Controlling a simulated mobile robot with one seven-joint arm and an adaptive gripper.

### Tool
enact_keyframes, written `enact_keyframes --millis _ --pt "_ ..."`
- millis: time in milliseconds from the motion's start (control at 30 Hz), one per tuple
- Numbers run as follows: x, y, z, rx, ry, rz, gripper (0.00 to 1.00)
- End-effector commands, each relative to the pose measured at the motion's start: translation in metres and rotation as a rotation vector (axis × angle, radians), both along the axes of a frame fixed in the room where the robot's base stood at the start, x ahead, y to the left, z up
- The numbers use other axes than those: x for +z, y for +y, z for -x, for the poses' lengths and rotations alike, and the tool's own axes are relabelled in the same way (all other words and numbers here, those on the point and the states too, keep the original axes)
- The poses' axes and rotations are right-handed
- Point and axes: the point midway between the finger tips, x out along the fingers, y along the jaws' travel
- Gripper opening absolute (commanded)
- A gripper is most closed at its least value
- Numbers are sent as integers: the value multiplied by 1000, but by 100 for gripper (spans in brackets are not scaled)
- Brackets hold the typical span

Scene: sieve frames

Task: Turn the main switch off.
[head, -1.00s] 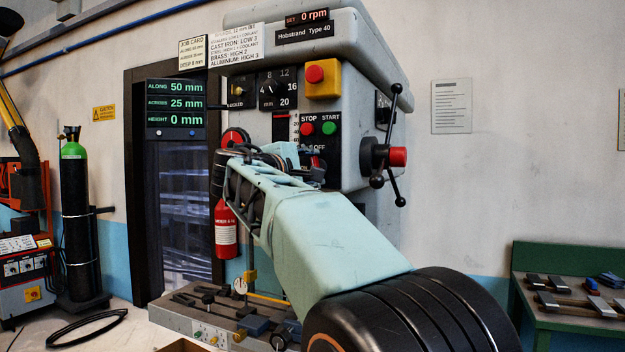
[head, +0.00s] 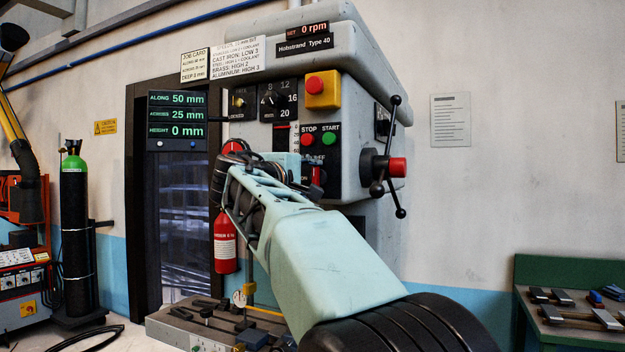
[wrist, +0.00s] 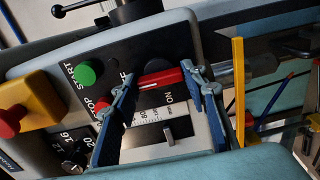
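The main switch is a red handle (wrist: 160,80) on a dark round base, on the black panel marked ON and OFF. In the wrist view it lies between the fingertips of my gripper (wrist: 161,73), spanning most of the gap. My gripper's blue fingers are spread apart, one on each side of the handle. I cannot tell whether either finger touches it. In the head view the red handle (head: 316,177) shows upright below the STOP and START buttons. My arm hides most of my gripper and part of the switch panel there.
Close by are the red STOP button (head: 307,139), the green START button (head: 329,138) and a yellow box with a red button (head: 322,89). A lever hub with several arms (head: 385,167) juts out to the right. A vise table lies below.

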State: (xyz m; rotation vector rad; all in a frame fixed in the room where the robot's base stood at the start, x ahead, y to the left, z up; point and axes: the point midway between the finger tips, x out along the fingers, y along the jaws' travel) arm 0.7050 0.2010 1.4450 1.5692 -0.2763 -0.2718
Motion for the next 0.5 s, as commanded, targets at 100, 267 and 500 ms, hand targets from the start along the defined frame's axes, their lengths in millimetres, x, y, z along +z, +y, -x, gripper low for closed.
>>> enact_keyframes --millis 100,267,500 --pt "0 0 0 0 1 -1 53" --pt "0 0 0 0 1 0 58" --pt "0 2 4 1 1 0 58"
